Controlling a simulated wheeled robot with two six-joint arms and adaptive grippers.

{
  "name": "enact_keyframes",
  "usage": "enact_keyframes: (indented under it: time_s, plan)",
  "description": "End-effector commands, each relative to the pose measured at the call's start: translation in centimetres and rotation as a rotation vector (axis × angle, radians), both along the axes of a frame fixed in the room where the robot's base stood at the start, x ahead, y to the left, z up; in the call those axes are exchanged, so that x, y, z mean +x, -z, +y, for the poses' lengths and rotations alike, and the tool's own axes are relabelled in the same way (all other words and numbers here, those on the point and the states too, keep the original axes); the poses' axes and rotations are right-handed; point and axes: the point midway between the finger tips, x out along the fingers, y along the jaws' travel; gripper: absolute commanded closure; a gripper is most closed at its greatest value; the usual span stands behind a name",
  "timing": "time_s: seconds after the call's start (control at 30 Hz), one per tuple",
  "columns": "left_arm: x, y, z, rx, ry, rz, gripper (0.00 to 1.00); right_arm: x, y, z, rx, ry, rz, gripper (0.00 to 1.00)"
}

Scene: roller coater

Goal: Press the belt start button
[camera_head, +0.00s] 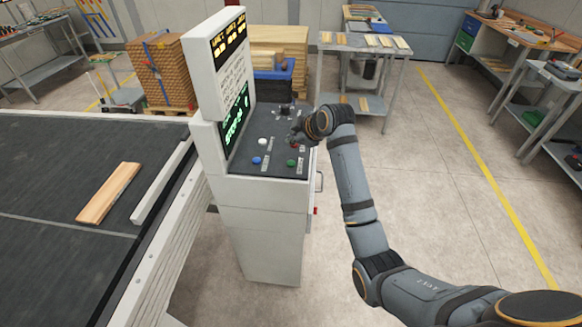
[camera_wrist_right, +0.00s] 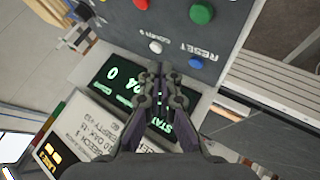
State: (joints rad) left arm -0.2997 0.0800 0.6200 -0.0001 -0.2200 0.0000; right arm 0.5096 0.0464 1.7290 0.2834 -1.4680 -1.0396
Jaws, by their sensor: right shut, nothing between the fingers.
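The control console (camera_head: 262,195) stands in the middle of the head view with a dark sloping button panel. On the panel are a green button (camera_head: 291,162), a blue button (camera_head: 256,160), a white button (camera_head: 262,141) and a red one partly behind my gripper. The wrist view shows the green button (camera_wrist_right: 201,14), white button (camera_wrist_right: 155,47), blue button (camera_wrist_right: 196,62) and red button (camera_wrist_right: 142,4). I can read "RESET" beside the blue one; no start label is legible. My right gripper (camera_wrist_right: 157,72) is shut and empty above the panel. My left gripper is out of view.
A green-text screen (camera_head: 235,118) rises at the panel's left side. A dark conveyor belt (camera_head: 50,180) with a wooden board (camera_head: 108,193) lies at the left. Stacked wood (camera_head: 160,68) and a work table (camera_head: 365,45) stand behind.

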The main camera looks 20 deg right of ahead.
Motion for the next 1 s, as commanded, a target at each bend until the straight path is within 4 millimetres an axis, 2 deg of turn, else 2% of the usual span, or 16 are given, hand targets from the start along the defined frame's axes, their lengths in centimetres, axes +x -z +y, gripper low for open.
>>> enact_keyframes:
  time_s: [0.03,0.27,0.5,1.0]
  plan:
    - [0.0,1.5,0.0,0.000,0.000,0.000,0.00,0.0,1.5,0.0,0.000,0.000,0.000,1.00]
    - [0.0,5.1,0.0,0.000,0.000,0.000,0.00,0.0,4.6,0.0,-0.001,0.001,0.001,1.00]
    - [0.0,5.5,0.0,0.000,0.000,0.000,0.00,0.0,6.5,0.0,0.000,-0.001,0.001,1.00]
    - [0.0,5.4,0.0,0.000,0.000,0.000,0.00,0.0,6.6,0.0,0.000,0.000,0.000,1.00]
